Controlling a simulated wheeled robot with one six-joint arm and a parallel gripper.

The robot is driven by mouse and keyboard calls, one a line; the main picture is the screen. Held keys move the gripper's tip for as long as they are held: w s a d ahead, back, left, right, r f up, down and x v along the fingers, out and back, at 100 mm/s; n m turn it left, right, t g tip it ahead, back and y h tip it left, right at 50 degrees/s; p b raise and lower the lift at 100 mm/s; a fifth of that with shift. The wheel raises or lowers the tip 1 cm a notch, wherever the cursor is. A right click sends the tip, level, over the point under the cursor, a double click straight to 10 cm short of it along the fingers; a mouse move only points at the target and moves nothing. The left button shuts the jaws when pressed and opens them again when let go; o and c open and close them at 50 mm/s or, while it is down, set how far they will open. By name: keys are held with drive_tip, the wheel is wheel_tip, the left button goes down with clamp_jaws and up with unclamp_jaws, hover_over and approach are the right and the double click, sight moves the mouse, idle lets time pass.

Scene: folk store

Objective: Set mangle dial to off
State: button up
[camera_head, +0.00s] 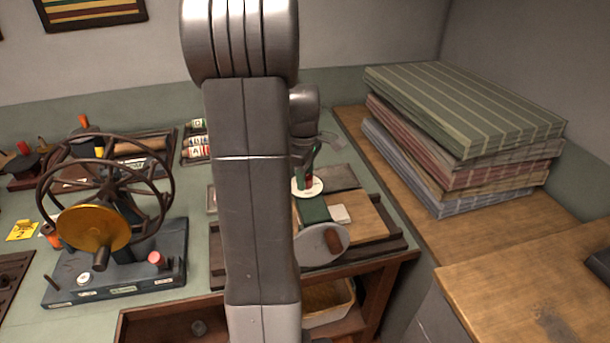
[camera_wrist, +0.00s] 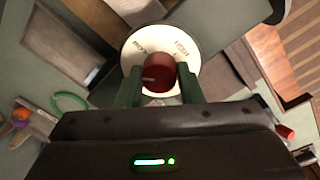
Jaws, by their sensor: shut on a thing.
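The mangle dial is a round white plate (camera_wrist: 135,52) with a dark red knob (camera_wrist: 162,72) in its middle. Dark lettering runs around the plate; one word at the upper right looks like HIGH, the others are hard to read. A pale line on the knob points left in the wrist view. My gripper (camera_wrist: 159,70) has its two green fingers on either side of the knob, shut on it. In the head view the white plate (camera_head: 306,190) sits on the mangle behind my arm, with the green fingers coming down onto it. The plate's lower part is hidden in the wrist view.
A spoked wheel machine (camera_head: 105,185) stands on the left of the green table. Folded striped cloths (camera_head: 465,115) are stacked on the wooden bench at right. A grey disc with a brown handle (camera_head: 333,239) is at the mangle's front. My arm hides the table's middle.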

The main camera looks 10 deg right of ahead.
sight(307, 178)
drive_tip(key=n, duration=0.5)
drive_tip(key=shift+n, duration=0.3)
drive_tip(key=shift+d+n+y, duration=0.1)
drive_tip(key=shift+n+y, duration=0.2)
drive_tip(key=shift+n, duration=1.9)
drive_tip(key=o, duration=1)
drive_tip(key=shift+c, duration=0.2)
drive_tip(key=shift+r, duration=0.15)
wheel_tip(307, 178, up, 14)
drive_tip(key=b, duration=0.1)
drive_tip(key=shift+s+f, duration=0.2)
drive_tip(key=shift+s, duration=0.15)
drive_tip(key=shift+f, duration=0.15)
drive_tip(key=f, duration=1.3)
drive_tip(key=shift+w+f+p, duration=0.3)
drive_tip(key=shift+f+p, duration=0.05)
drive_tip(key=shift+p, duration=0.05)
